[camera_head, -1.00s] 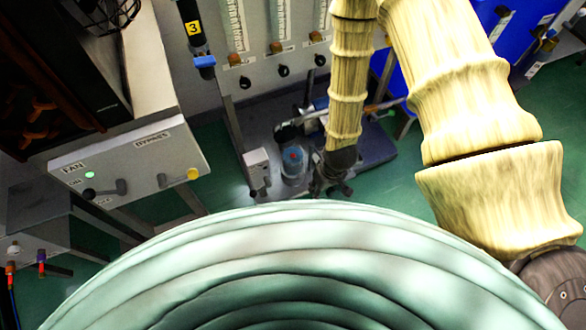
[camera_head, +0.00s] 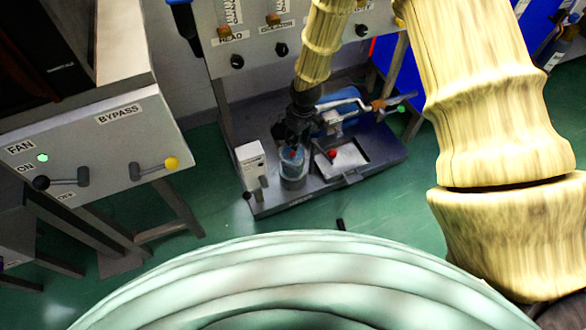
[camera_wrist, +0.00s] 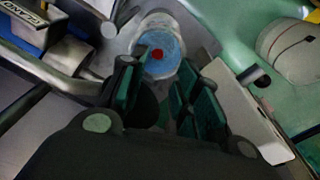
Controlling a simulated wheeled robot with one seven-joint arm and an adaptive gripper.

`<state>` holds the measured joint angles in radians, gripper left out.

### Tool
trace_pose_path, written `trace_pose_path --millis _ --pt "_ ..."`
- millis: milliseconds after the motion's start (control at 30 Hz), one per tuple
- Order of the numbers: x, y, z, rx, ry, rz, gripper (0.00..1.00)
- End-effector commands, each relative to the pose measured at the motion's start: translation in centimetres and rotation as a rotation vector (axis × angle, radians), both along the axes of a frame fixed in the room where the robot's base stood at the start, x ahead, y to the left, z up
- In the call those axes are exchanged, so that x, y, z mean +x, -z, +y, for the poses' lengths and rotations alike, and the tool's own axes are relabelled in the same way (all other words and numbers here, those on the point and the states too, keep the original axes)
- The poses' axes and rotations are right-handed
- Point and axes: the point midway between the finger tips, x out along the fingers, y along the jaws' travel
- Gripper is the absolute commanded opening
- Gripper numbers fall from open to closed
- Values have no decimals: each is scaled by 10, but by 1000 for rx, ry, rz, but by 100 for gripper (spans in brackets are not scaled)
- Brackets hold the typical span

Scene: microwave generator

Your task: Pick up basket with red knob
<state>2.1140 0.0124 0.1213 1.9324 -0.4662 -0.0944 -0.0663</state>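A clear cylinder with a blue inside and a small red knob at its centre (camera_head: 293,170) stands on the grey bench base; this looks like the basket. In the wrist view, the round blue top with the red knob (camera_wrist: 165,66) lies just beyond my fingertips. My gripper (camera_head: 300,140) points down, above and slightly right of the cylinder, partly overlapping it in the head view. In the wrist view my gripper (camera_wrist: 158,88) has its green-padded fingers apart, with nothing clearly held between them. Whether a finger touches the cylinder's rim cannot be told.
A white box (camera_head: 250,163) stands close left of the cylinder. A blue motor-like part with metal pipes (camera_head: 340,112) and a tray with a red-ended lever (camera_head: 350,158) are on the right. A flow-meter panel (camera_head: 250,62) rises behind. A fan control box (camera_head: 100,140) is at left.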

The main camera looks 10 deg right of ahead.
Motion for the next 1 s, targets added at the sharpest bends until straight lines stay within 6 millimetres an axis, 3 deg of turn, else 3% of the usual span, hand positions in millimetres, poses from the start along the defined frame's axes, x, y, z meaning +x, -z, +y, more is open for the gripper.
trace_pose_path --millis 233,500,767,1000 --pt "8 10 1 -8 -11 -4 32" --pt "11 46 3 -7 -9 -3 32" --pt "13 62 5 -7 -10 -5 32" --pt "16 92 10 -7 -10 -3 32"
